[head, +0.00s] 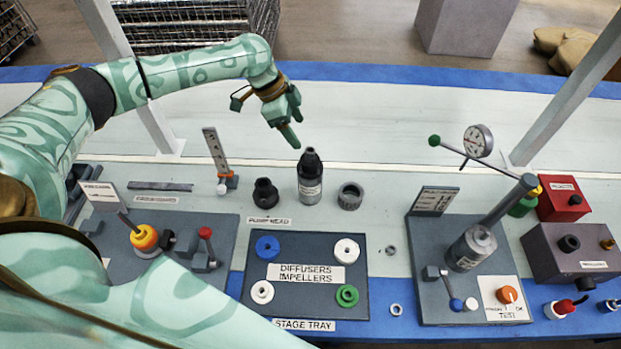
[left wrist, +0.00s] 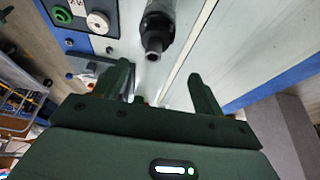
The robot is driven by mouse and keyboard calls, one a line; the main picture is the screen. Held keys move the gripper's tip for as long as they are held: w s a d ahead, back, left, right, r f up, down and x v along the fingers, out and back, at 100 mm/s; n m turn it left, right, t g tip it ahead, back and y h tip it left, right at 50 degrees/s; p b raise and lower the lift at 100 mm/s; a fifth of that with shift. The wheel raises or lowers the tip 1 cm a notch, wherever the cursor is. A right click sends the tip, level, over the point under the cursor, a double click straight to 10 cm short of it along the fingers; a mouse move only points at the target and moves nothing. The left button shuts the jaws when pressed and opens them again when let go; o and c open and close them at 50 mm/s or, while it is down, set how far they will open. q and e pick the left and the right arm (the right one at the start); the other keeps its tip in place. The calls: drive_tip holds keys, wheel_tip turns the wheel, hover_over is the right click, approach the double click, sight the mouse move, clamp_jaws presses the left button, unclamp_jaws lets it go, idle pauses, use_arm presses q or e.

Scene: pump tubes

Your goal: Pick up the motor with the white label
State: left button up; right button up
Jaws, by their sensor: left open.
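The motor (head: 310,180) stands upright on the pale table, a grey cylinder with a white label and a narrower black top. In the left wrist view it shows at the top centre as a dark stepped cylinder (left wrist: 158,25). My left gripper (head: 297,130) is open and empty, above and slightly left of the motor in the head view, with a gap to it. In the left wrist view the two dark fingers (left wrist: 161,88) stand apart, with the motor beyond them. My right gripper is in neither view.
A black pump head (head: 265,193) and a grey ring (head: 350,197) flank the motor closely. The stage tray (head: 305,301) holds coloured rings in front. A test stand (head: 420,270) with another labelled cylinder (head: 470,248) is at right. The table behind the motor is clear.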

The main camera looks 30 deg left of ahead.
sight(310, 152)
use_arm(q)
drive_tip(key=b+x, duration=0.1)
drive_tip(key=x, duration=0.4)
drive_tip(key=shift+d+f, duration=0.2)
drive_tip(key=shift+f, duration=0.15)
drive_tip(key=shift+w+f+b, duration=0.1)
drive_tip(key=shift+f+b, duration=0.15)
drive_tip(key=shift+b, duration=0.05)
drive_tip(key=x, duration=0.1)
drive_tip(key=b+x, duration=0.1)
drive_tip(key=x, duration=0.1)
drive_tip(key=b+x, duration=0.1)
drive_tip(key=shift+s+d+f, duration=0.25)
drive_tip(key=shift+s+d, duration=0.05)
drive_tip(key=shift+s, duration=0.15)
drive_tip(key=shift+w+d+f, duration=0.15)
drive_tip(key=shift+f, duration=0.2)
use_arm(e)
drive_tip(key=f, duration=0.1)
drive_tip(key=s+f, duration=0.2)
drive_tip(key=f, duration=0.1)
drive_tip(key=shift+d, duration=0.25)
use_arm(q)
drive_tip(key=shift+r, duration=0.1)
drive_tip(key=shift+c, duration=0.3)
clamp_jaws()
drive_tip(key=shift+w+r, duration=0.1)
drive_tip(key=shift+r, duration=0.05)
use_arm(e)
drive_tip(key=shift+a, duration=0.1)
